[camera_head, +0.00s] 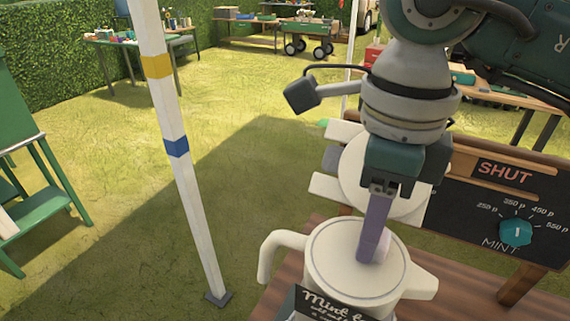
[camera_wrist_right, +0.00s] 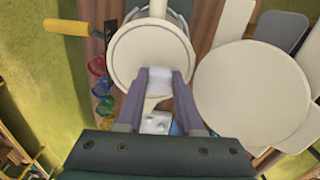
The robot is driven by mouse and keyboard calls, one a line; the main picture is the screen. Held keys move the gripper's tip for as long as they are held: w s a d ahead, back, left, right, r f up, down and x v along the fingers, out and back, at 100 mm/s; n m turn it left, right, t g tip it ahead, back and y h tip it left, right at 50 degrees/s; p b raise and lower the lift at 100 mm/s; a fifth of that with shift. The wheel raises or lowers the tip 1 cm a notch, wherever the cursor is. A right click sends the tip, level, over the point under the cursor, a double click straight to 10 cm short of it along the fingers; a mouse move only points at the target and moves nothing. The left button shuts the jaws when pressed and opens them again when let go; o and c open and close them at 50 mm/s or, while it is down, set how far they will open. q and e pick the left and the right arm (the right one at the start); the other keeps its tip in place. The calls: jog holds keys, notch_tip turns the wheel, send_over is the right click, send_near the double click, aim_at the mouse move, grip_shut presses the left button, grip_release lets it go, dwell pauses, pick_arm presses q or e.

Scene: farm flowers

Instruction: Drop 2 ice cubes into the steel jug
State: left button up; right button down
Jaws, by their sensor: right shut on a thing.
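A cream jug (camera_head: 325,270) with a handle at left and a spout at right stands on the wooden counter, below my right gripper; it does not look like bare steel. Its round top also shows in the right wrist view (camera_wrist_right: 135,58). My right gripper (camera_head: 373,255) points down over the jug's top. It is shut on a pale ice cube (camera_wrist_right: 160,78), seen between the fingertips in the wrist view. A second whitish block (camera_wrist_right: 155,123) shows lower between the fingers; I cannot tell how it rests. My left gripper is not in view.
A cream disc with paddles (camera_wrist_right: 250,95) is beside the jug. A dark board with a SHUT sign (camera_head: 503,175) and a teal dial (camera_head: 515,232) is at right. A small dark sign (camera_head: 338,306) stands in front of the jug. A striped pole (camera_head: 180,160) rises at left.

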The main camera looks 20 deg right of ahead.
jog(key=shift+c, duration=2.3)
grip_release()
notch_tip(320, 180, up, 10)
jog(key=shift+b, duration=0.35)
